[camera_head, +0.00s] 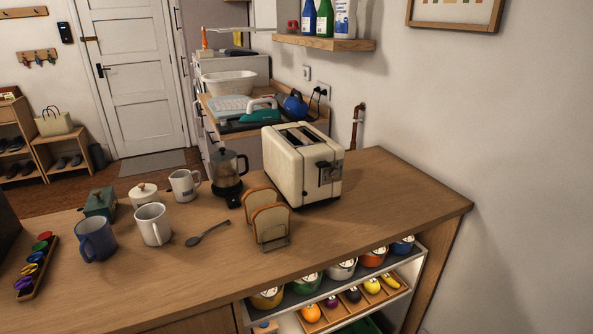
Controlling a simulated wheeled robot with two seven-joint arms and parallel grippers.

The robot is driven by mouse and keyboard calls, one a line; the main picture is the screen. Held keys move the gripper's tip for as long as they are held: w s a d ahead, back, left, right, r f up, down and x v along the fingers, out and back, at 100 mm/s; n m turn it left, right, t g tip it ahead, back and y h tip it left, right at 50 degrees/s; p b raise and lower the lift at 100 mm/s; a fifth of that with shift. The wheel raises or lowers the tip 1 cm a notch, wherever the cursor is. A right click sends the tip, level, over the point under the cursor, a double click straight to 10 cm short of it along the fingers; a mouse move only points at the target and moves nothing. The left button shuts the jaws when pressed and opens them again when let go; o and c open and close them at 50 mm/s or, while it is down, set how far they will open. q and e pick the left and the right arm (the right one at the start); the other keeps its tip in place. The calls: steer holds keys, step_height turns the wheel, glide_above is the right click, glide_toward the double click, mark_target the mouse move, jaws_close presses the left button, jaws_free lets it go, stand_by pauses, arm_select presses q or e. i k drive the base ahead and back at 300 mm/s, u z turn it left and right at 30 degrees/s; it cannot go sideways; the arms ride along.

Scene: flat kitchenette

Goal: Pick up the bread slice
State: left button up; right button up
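Two bread slices stand upright in a small rack on the wooden counter. The front bread slice (270,224) faces the near edge, and the other bread slice (258,198) stands just behind it. The wire rack (275,245) shows below and beside the front slice. A cream toaster (302,163) stands right behind the slices, with slots on top and a dark lever panel at its right end. Neither of my grippers is in view.
A coffee pot (229,176), white mug (152,224), blue mug (96,239), small pitcher (184,185) and spoon (208,233) are left of the rack. An open shelf with jars and fruit (353,295) lies below the front edge. The counter's right end (410,196) is clear.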

mark_target(254, 198)
steer(key=z, duration=0.7)
steer(key=k, duration=0.95)
steer(key=z, duration=2.85)
steer(key=i, duration=0.1)
steer(key=u, duration=1.7)
steer(key=i, duration=1.75)
steer(key=u, duration=1.8)
steer(key=i, duration=0.6)
steer(key=u, duration=0.6)
